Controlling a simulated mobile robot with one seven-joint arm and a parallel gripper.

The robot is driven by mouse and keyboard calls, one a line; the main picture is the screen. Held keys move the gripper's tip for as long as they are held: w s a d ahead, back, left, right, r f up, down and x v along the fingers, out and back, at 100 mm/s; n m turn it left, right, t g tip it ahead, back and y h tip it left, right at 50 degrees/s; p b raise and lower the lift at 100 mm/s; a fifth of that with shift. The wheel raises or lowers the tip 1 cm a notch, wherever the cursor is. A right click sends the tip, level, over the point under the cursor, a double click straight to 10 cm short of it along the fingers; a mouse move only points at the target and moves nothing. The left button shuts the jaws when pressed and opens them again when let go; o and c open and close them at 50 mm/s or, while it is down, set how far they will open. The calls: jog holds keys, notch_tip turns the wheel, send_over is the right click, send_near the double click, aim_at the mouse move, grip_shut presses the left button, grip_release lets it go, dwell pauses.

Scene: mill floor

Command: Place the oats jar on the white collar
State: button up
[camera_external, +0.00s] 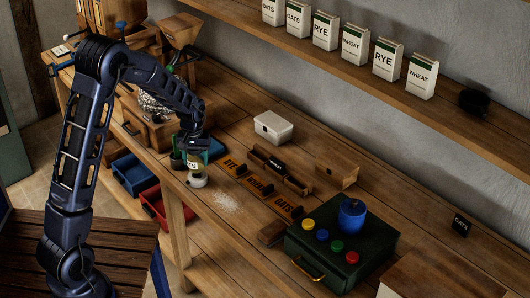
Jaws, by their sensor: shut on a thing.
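My gripper (193,148) points down over the near edge of the bench and is shut on a small jar (194,164). The jar has a pale label whose lettering is only partly readable and looks like the end of "OATS". The jar looks upright. A whitish round shape (197,182) shows at or just under its bottom; it may be the white collar, but I cannot tell whether the jar touches it or stands above it. My gripper hides the jar's top. A dark green jar-like thing (177,159) is close on the left.
Pale powder (227,203) lies spilled to the right. Label blocks reading RYE (231,166), WHEAT (259,186) and OATS (288,207) stand behind it. A white box (273,127) is further back. A green case (342,247) with coloured knobs fills the front right.

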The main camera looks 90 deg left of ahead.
jog(key=shift+f, duration=1.2)
jog(key=shift+f, duration=0.1)
jog(key=o, duration=1.2)
notch_tip(320, 180, up, 12)
jog(key=shift+r, duration=0.1)
